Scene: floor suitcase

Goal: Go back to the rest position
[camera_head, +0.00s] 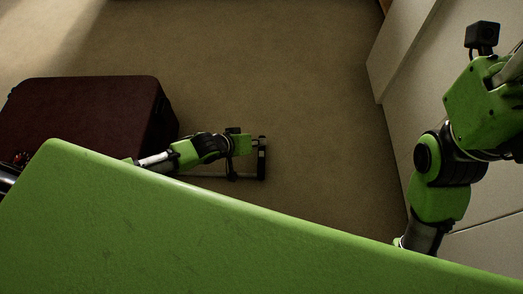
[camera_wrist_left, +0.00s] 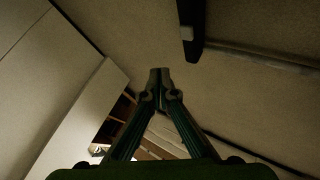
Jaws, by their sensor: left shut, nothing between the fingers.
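My left gripper (camera_head: 231,174) is low over the carpet, just right of the dark red suitcase (camera_head: 90,112). Its fingers show in the left wrist view (camera_wrist_left: 160,75), with the tips together and nothing between them. The suitcase's pulled-out handle (camera_head: 262,158) has a black crossbar beside the gripper. The handle also shows at the top of the left wrist view (camera_wrist_left: 192,25), apart from the fingertips. My right arm (camera_head: 445,170) is raised at the right, near the pale wall, and its fingers are outside the picture.
Pale panels or cabinets (camera_head: 400,55) stand along the right side, close to my right arm. The brown carpet (camera_head: 290,80) is clear between the suitcase and the panels. An open shelf (camera_wrist_left: 115,120) shows at the lower left of the left wrist view.

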